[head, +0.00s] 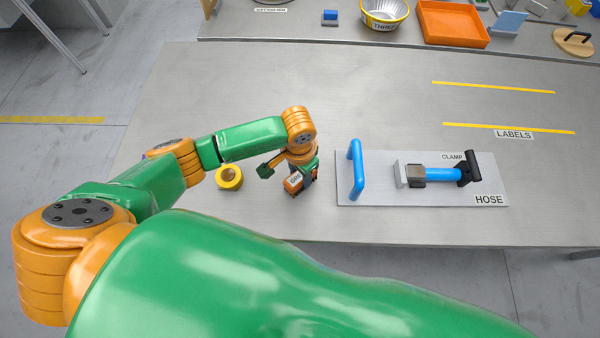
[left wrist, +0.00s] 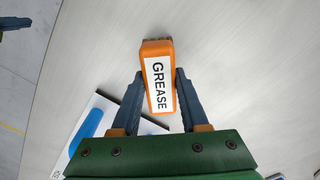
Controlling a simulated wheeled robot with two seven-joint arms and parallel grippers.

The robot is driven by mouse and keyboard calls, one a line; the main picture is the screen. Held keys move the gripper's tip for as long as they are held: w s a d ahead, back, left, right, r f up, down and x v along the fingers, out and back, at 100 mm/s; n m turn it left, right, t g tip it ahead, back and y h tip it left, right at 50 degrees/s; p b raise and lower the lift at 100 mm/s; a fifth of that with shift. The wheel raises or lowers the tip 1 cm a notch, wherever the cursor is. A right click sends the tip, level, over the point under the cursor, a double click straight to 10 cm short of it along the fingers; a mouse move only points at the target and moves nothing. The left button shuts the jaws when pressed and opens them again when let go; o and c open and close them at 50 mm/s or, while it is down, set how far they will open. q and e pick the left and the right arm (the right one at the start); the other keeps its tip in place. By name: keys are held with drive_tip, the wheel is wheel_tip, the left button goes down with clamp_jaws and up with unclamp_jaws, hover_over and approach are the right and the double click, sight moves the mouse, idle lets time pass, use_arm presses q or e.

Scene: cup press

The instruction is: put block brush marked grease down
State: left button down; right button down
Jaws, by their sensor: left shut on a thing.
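The block brush (left wrist: 158,78) is orange with a white label reading GREASE, and dark bristles show at its far end in the left wrist view. In the head view the brush (head: 293,183) is low between the fingers, partly hidden by them. My left gripper (left wrist: 157,88) is shut on the brush, one dark finger along each side. In the head view my left gripper (head: 302,180) is over the table (head: 230,90), near its front edge. I cannot tell whether the brush touches the table. My right gripper is not in view.
A yellow tape roll (head: 229,178) lies left of the gripper. Right of it is a grey board (head: 420,198) marked HOSE, with a blue handle (head: 356,170) and a clamp (head: 440,174). An orange tray (head: 452,24) and a bowl (head: 384,14) stand at the back. The table's middle is clear.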

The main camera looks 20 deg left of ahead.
sight(298, 176)
use_arm(q)
drive_tip(key=c, duration=0.8)
unclamp_jaws()
drive_tip(key=shift+s+f, duration=0.1)
drive_tip(key=o, duration=0.3)
drive_tip(key=shift+o, duration=0.4)
wheel_tip(298, 176, up, 12)
drive_tip(key=p, duration=0.1)
drive_tip(key=shift+r, duration=0.2)
drive_tip(key=shift+s+a, duration=0.1)
